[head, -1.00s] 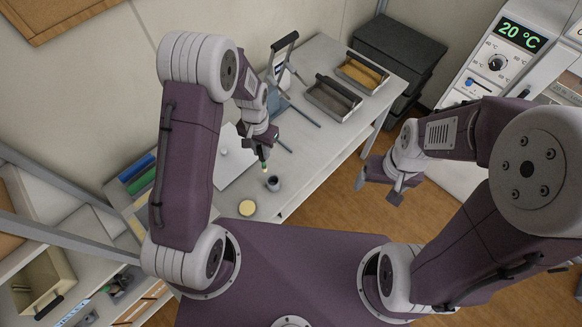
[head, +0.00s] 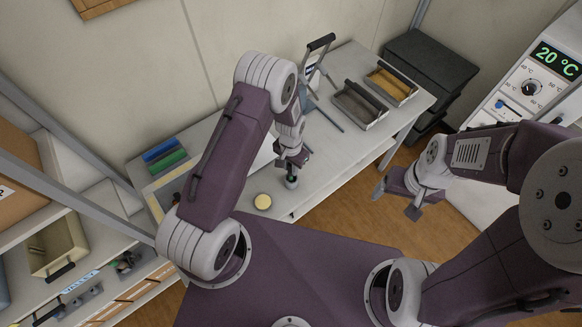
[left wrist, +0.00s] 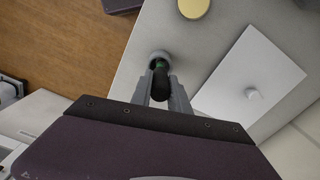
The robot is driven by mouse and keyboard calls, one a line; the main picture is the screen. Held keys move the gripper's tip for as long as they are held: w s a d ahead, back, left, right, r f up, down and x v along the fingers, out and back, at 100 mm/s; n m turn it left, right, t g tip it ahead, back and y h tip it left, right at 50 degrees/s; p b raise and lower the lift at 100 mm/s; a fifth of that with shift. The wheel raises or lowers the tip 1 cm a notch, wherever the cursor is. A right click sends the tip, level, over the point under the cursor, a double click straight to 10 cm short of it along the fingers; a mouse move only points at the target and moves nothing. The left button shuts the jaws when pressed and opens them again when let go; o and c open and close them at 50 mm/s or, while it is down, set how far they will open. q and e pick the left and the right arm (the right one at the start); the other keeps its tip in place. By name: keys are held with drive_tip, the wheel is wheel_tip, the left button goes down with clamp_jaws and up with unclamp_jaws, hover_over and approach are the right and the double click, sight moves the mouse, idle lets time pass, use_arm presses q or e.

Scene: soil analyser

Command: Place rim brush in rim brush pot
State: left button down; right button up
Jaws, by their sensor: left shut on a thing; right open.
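The rim brush has a black handle and a green band (left wrist: 161,84). My left gripper (left wrist: 160,76) is shut on its handle. In the head view the left gripper (head: 291,162) points down directly over the small grey rim brush pot (head: 292,184). The pot also shows in the left wrist view (left wrist: 160,54), at the brush's lower end. The brush's green part is at the pot's mouth; its tip is hidden, and I cannot tell how deep it sits. My right gripper (head: 397,199) is open and empty, off to the right over the floor.
A round yellow-lidded item (head: 262,202) stands beside the pot, near the table edge. A white plate with a knob (left wrist: 254,93) lies on the other side. Two trays (head: 360,104) and a press-like stand (head: 320,42) are farther back on the table.

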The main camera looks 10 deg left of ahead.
use_arm(q)
drive_tip(key=shift+f, duration=0.45)
drive_tip(key=shift+w+d+f, duration=0.1)
drive_tip(key=shift+w+f, duration=0.05)
drive_tip(key=shift+w, duration=0.15)
drive_tip(key=shift+f, duration=0.2)
drive_tip(key=c, duration=1.3)
unclamp_jaws()
drive_tip(key=shift+s+r, duration=0.1)
drive_tip(key=shift+s, duration=0.05)
drive_tip(key=shift+o, duration=0.2)
use_arm(e)
drive_tip(key=shift+w+d, duration=0.1)
drive_tip(key=shift+w, duration=0.05)
